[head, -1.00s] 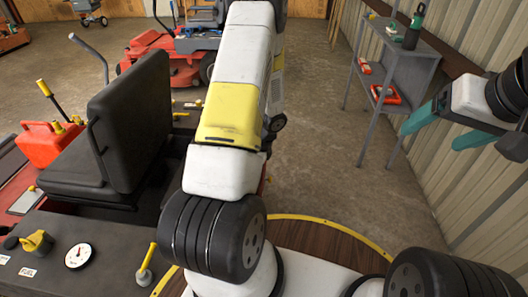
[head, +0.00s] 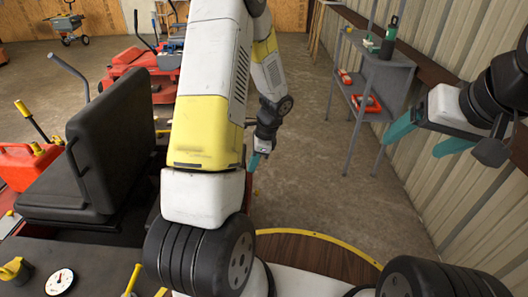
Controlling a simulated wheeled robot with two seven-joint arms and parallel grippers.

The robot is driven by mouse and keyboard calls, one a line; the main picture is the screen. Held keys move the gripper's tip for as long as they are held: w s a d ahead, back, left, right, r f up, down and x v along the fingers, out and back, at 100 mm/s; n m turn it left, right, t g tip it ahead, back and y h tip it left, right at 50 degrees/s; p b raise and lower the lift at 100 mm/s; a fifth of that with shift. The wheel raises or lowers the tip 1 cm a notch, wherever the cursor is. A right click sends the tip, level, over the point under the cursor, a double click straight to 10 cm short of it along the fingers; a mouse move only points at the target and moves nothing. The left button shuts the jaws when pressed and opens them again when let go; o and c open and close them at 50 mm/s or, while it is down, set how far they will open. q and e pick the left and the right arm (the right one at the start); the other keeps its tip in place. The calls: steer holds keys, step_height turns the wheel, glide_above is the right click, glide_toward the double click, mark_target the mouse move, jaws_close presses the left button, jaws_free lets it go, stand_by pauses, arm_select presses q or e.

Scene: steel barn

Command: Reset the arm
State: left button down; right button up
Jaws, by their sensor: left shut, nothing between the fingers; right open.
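My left arm rises from the bottom centre in the head view and bends forward and down. My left gripper (head: 257,160) hangs beyond the forearm's right side, above the concrete floor. Its teal fingertips are small and partly hidden; they look shut with nothing in them. My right gripper (head: 421,136) is at the right, in front of the corrugated wall. Its teal fingers are spread apart, open and empty.
A riding mower with a black seat (head: 95,165) and a red fuel can (head: 25,163) stands close at left. A grey shelf (head: 386,75) with a green bottle (head: 389,38) and red boxes stands by the right wall. Floor (head: 310,190) between is clear.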

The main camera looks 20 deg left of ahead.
arm_select(q)
steer(key=s+d+r+n+t+h, duration=0.1)
steer(key=s+d+r+n+t, duration=0.2)
steer(key=r, duration=0.7)
steer(key=s+d+r+n+h, duration=0.1)
steer(key=s+r+n, duration=0.25)
steer(key=r, duration=0.65)
steer(key=s+d+r+n+t+h, duration=0.3)
steer(key=s+r+n, duration=0.4)
steer(key=s+r, duration=0.3)
steer(key=shift+s+d+r+t, duration=0.3)
steer(key=shift+s+d+t, duration=0.4)
steer(key=shift+d, duration=0.35)
